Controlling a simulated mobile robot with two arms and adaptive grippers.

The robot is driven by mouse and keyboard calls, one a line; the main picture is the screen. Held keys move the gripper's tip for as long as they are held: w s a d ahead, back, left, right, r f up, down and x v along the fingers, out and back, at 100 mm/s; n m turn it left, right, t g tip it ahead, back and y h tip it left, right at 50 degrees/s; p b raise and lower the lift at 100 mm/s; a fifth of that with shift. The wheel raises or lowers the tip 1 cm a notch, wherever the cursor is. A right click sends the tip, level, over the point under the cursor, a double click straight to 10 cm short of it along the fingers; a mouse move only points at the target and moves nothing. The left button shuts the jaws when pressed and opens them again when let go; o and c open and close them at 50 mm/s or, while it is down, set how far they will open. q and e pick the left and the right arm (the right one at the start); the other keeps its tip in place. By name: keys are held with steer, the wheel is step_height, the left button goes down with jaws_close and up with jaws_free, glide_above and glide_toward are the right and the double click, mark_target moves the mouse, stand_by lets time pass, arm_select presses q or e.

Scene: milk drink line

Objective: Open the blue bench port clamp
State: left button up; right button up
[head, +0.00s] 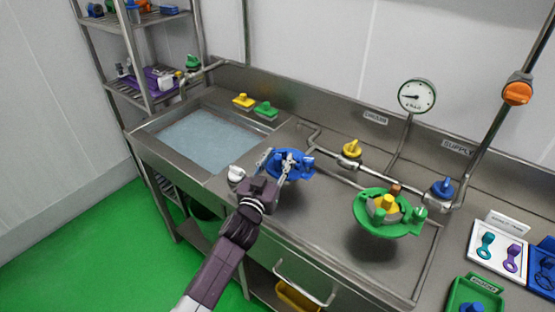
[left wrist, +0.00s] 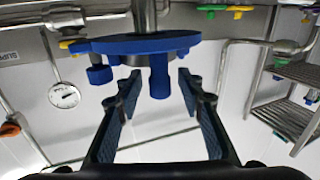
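The blue bench port clamp (head: 299,170) sits on the steel bench, a blue disc on a short pipe. In the left wrist view it appears upside down as a blue disc (left wrist: 135,44) with a downward-pointing blue post between the fingers and a smaller blue knob to the left. My left gripper (head: 276,161) is at the clamp, partly covering it in the head view. In the left wrist view its two fingers (left wrist: 158,88) are spread on either side of the post, with gaps visible. My right gripper is not in view.
A green port clamp (head: 373,228) with a yellow centre stands to the right. A yellow valve (head: 351,148) and blue valve (head: 441,189) sit on the pipework behind. A water-filled sink (head: 160,118) lies left. Trays with coloured tags are at the far right.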

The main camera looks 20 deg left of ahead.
arm_select(q)
steer(key=shift+c, duration=0.5)
jaws_close()
